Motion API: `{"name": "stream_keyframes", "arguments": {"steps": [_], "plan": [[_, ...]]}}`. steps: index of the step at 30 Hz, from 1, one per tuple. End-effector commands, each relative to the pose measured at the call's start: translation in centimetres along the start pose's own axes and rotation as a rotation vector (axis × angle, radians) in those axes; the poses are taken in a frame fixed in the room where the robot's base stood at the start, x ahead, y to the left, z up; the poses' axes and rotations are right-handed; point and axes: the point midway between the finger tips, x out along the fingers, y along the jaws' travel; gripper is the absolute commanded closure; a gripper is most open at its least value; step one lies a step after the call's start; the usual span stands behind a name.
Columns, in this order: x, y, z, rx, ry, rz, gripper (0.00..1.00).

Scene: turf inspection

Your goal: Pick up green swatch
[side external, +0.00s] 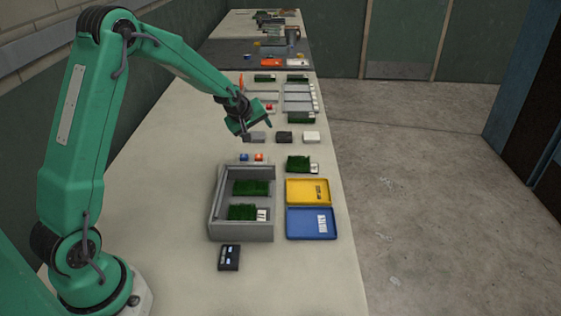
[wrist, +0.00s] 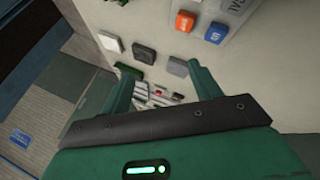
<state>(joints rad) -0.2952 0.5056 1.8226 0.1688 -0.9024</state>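Several green swatches show in the side view. One swatch (side external: 250,187) and another with a white label (side external: 241,212) lie in the grey tray (side external: 243,234). A third swatch (side external: 299,163) lies on the table right of the tray, and a fourth (side external: 300,118) lies farther back. A green piece (wrist: 128,70) also shows near the left finger in the wrist view. My gripper (side external: 250,124) hangs above the table, near a row of small blocks. In the wrist view my gripper (wrist: 160,72) has its fingers apart with nothing held. Which swatch is meant cannot be told.
Grey (side external: 257,137), dark (side external: 284,137) and white (side external: 311,137) blocks lie below and right of my gripper. Blue (side external: 244,157) and orange (side external: 259,157) buttons sit behind the tray. Yellow (side external: 308,201) and blue (side external: 298,225) trays lie at the right. The table's left side is clear.

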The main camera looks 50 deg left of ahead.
Motion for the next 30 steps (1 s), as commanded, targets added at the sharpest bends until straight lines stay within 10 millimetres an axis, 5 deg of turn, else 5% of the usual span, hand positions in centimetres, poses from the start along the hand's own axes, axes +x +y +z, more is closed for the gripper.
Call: {"name": "stream_keyframes", "arguments": {"steps": [17, 30], "plan": [[-0.4, -0.1, 1.0, 0.086, -0.024, -0.016, 0.25], [-3.7, -1.9, 7.5, 0.678, -0.216, -0.091, 0.25]]}}
